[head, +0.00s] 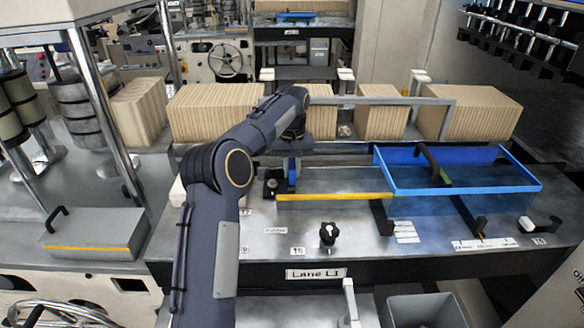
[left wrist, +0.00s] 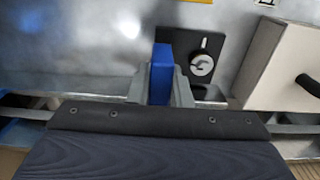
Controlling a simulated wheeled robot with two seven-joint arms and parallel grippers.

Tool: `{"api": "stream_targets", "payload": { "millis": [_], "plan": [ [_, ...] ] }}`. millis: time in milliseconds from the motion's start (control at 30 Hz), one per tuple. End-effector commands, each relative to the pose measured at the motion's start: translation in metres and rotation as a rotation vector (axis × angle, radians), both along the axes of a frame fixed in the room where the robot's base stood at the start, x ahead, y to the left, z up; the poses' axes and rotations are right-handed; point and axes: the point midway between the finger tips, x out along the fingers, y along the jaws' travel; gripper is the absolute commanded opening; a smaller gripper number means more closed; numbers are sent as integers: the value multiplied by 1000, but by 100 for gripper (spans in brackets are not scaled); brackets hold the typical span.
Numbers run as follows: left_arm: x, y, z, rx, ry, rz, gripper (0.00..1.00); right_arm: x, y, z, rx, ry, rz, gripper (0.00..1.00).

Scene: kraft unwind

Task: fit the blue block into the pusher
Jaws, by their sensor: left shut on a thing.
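The blue block (left wrist: 161,73) is upright between the two grey fingers of my left gripper (left wrist: 160,88) in the left wrist view. In the head view the blue block (head: 292,173) shows as a small blue piece under my wrist, and my left gripper (head: 291,160) is mostly hidden by the arm. Right beside the block is a black plate with a round silver knob (left wrist: 202,65), which also shows in the head view (head: 272,184). It may be the pusher, but I cannot tell. Whether block and plate touch is unclear. My right gripper is not in view.
A bright blue open frame (head: 465,189) with a black handle (head: 433,163) stands at the right. Rows of kraft-coloured stacks (head: 470,112) stand behind a rail. A black knob (head: 328,233) stands on the front of the metal deck. A pale box (left wrist: 285,65) is beside the plate.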

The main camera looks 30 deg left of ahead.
Motion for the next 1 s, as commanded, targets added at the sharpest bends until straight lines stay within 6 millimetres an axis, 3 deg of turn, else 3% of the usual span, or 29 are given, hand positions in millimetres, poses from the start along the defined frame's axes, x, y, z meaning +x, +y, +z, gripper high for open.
{"api": "stream_targets", "payload": {
  "millis": [1000],
  "plan": [
    [0,0,-6,0,0,0,0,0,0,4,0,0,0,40]
  ]
}}
